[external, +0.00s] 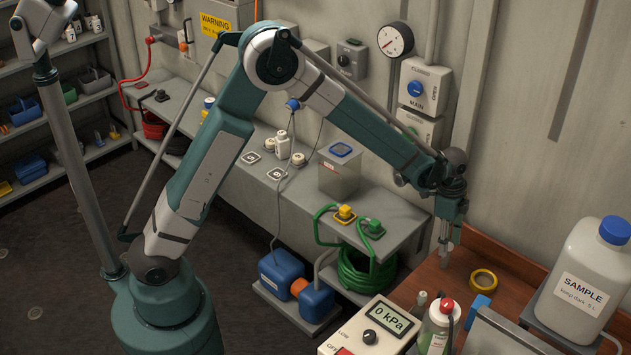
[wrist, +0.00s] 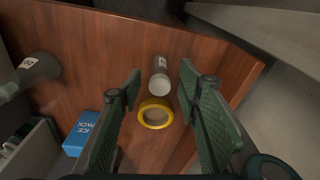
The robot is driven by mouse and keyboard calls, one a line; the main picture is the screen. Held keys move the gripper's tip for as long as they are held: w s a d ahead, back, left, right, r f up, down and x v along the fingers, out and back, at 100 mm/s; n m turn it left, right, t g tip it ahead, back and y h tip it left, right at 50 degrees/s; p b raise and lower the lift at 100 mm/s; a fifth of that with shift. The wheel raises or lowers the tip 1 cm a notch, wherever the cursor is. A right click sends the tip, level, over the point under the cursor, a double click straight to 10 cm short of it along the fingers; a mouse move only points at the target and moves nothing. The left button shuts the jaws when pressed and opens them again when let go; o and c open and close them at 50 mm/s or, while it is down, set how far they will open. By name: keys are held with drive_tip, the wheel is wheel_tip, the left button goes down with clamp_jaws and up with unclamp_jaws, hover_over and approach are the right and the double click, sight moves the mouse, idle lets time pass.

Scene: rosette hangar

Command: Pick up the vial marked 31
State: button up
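My gripper (wrist: 157,92) is open and empty, its two green fingers pointing down over the wooden bench. In the external view my gripper (external: 445,245) hangs above the bench's far left part. Another grey vial-like container (wrist: 37,66) stands at the upper left of the wrist view, outside the fingers. It bears a white label with small dark characters, too small to read surely. A small grey vial (external: 421,299) shows near the gauge box in the external view.
A yellow tape roll (wrist: 155,113) lies between the fingers, near the grey vial. A blue ice pack (wrist: 82,133) is left of the fingers. A large sample bottle (external: 588,270), a kPa gauge box (external: 370,328) and a red-capped bottle (external: 436,325) occupy the bench's near side.

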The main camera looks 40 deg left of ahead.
drive_tip(key=shift+f, duration=0.4)
drive_tip(key=shift+f, duration=0.1)
drive_tip(key=shift+d+f, duration=0.2)
drive_tip(key=shift+f, duration=1.05)
drive_tip(key=shift+d+f, duration=0.2)
drive_tip(key=shift+f, duration=1.05)
drive_tip(key=c, duration=0.9)
